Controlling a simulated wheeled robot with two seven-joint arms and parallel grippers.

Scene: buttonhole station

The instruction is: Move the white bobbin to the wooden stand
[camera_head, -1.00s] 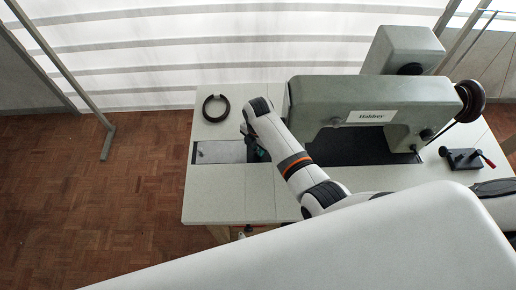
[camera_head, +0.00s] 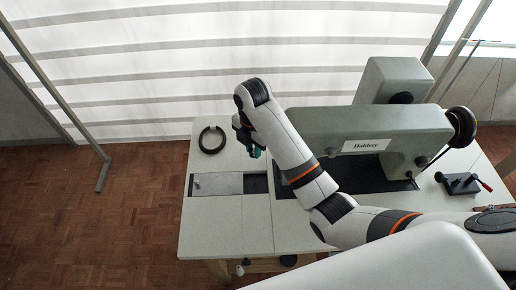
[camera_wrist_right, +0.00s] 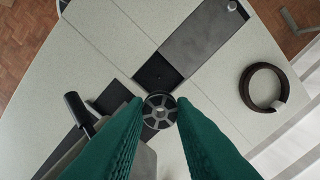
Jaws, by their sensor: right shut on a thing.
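A round grey metal bobbin (camera_wrist_right: 160,111) with holes in its face sits between the green fingers of my right gripper (camera_wrist_right: 160,118) in the right wrist view. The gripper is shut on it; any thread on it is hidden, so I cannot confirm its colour. In the head view my right gripper (camera_head: 250,148) hangs above the sewing table, behind the open recess (camera_head: 256,183); the bobbin is not clear there. A wooden piece (camera_head: 265,267) shows partly below the table's front edge, with a small white thing (camera_head: 240,270) at it. My left gripper is out of view.
The sewing machine (camera_head: 370,140) fills the table's right half. A dark ring (camera_head: 212,140) lies at the back left, behind a grey slide plate (camera_head: 217,184). A black clamp with a red handle (camera_head: 462,183) stands at the right. The table's front left (camera_head: 225,225) is clear.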

